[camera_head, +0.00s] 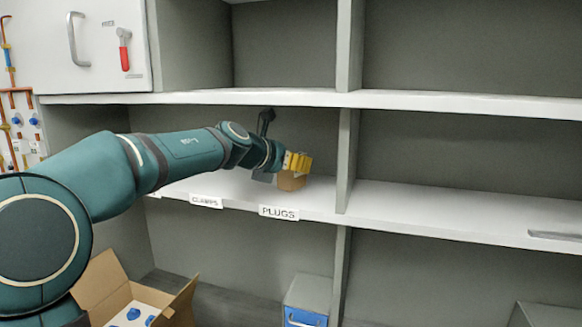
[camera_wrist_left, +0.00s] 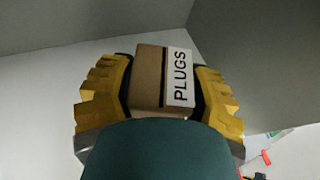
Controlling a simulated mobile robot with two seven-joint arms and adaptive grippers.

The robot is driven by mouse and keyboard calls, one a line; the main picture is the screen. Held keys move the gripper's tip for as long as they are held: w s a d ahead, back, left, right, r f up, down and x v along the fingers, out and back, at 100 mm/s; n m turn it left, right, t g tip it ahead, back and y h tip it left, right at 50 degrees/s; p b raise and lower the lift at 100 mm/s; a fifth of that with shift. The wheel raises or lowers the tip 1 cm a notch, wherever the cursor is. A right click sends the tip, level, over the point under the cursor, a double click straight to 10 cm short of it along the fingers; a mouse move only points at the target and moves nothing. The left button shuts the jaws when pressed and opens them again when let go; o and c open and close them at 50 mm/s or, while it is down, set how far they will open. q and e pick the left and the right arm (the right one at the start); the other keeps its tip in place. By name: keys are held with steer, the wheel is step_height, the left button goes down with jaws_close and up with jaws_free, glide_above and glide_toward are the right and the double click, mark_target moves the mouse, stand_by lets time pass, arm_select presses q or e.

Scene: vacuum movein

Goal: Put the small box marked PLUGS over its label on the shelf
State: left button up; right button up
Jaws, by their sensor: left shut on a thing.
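The small brown box marked PLUGS (camera_wrist_left: 150,78) is between the yellow fingers of my left gripper (camera_wrist_left: 160,85) in the left wrist view. The gripper is shut on it, and its white PLUGS marking faces that camera. In the head view my left gripper (camera_head: 296,162) holds the box (camera_head: 291,181) at the middle shelf, above and slightly behind the PLUGS label (camera_head: 279,212) on the shelf's front edge. The gripper hides part of the box, and I cannot tell whether the box touches the shelf. My right gripper is not in view.
A CLAMPS label (camera_head: 206,202) is left of the PLUGS label. An upright divider (camera_head: 346,160) stands just right of the box. The shelf right of it is mostly bare. An open carton (camera_head: 135,295) and a blue-fronted bin (camera_head: 306,300) are below.

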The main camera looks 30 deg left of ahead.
arm_select(q)
steer(key=shift+f, duration=0.7)
steer(key=shift+s+a+r, duration=0.1)
steer(key=shift+s+r, duration=0.05)
steer(key=shift+s, duration=0.05)
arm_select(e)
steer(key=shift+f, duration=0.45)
arm_select(q)
steer(key=o, duration=1.3)
steer(key=shift+f, duration=0.2)
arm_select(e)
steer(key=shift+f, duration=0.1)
